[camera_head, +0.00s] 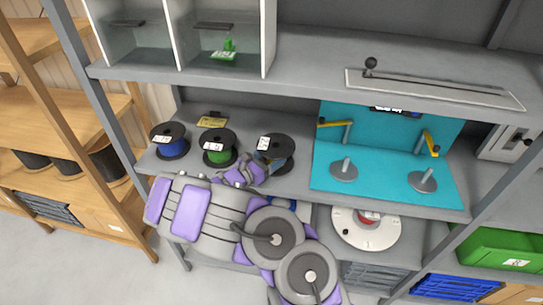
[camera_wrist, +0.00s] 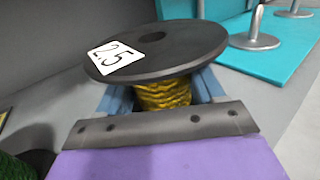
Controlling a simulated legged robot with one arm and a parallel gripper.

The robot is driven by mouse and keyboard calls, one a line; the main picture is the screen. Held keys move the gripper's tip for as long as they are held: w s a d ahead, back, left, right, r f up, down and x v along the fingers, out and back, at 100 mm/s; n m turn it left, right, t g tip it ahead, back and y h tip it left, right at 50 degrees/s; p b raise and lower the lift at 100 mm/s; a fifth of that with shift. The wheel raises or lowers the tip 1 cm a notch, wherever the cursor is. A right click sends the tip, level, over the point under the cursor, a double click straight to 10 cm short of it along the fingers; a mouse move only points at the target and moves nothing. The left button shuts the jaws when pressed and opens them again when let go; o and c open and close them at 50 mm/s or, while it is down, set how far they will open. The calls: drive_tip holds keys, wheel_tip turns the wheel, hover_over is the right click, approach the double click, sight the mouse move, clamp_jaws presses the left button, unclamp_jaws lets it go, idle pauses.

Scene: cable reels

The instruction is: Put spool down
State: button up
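The spool (camera_wrist: 150,48) has black flanges, yellow cable and a white "2.5" label. It is upright in the wrist view, and in the head view the spool (camera_head: 276,146) is at the right end of a row of spools. My gripper (camera_wrist: 165,95) has its blue-grey fingers on both sides of the yellow core, below the top flange, and looks shut on it. In the head view my gripper (camera_head: 272,160) is partly hidden by the spool. The spool's lower flange is hidden, so I cannot tell if it touches the grey shelf (camera_head: 298,185).
A green spool (camera_head: 217,147) and a blue spool (camera_head: 170,141) stand to the left. A yellow tag (camera_head: 212,122) lies behind them. To the right is a turquoise station (camera_head: 390,180) with two empty upright pegs (camera_head: 344,171) (camera_head: 423,181). An upper shelf (camera_head: 310,75) overhangs.

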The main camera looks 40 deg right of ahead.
drive_tip(key=o, duration=0.4)
drive_tip(key=shift+d+f, duration=0.2)
drive_tip(key=shift+d, duration=0.85)
drive_tip(key=shift+a+r+p, duration=0.4)
drive_tip(key=shift+a+r, duration=0.35)
drive_tip(key=shift+r, duration=0.25)
drive_tip(key=a, duration=0.4)
drive_tip(key=a+p, duration=0.1)
drive_tip(key=a, duration=0.2)
drive_tip(key=s+a+p, duration=0.1)
drive_tip(key=a, duration=0.3)
drive_tip(key=shift+a+f, duration=0.25)
drive_tip(key=shift+a, duration=0.1)
drive_tip(key=shift+d, duration=0.1)
